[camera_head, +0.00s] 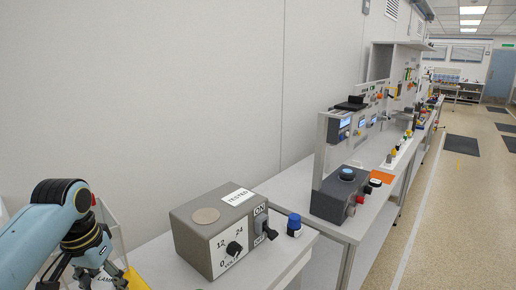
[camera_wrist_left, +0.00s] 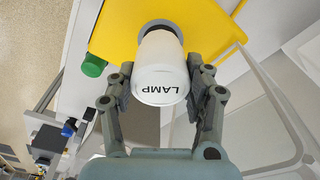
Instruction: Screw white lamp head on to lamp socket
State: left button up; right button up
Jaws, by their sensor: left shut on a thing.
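The white lamp head (camera_wrist_left: 160,85), a cup-like piece lettered LAMP, is between the fingers of my left gripper (camera_wrist_left: 160,68) in the left wrist view. Both fingers press on its sides. Its far end meets a grey round part (camera_wrist_left: 158,23), which looks like the socket, on a yellow plate (camera_wrist_left: 120,25). I cannot tell whether the threads are engaged. In the head view my left gripper (camera_head: 92,279) points down at the lower left, beside a yellow edge (camera_head: 136,279); the lamp head is not clear there. My right gripper is not in view.
A green knob (camera_wrist_left: 94,66) stands beside the yellow plate. A clear-walled frame (camera_wrist_left: 262,92) lies to the right in the wrist view. A grey control box (camera_head: 215,228) with switches and a blue-capped jar (camera_head: 294,226) stand on the bench to the right.

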pick_arm(q)
jog(key=shift+m, duration=0.4)
jog(key=o, duration=0.9)
jog(key=shift+c, duration=0.2)
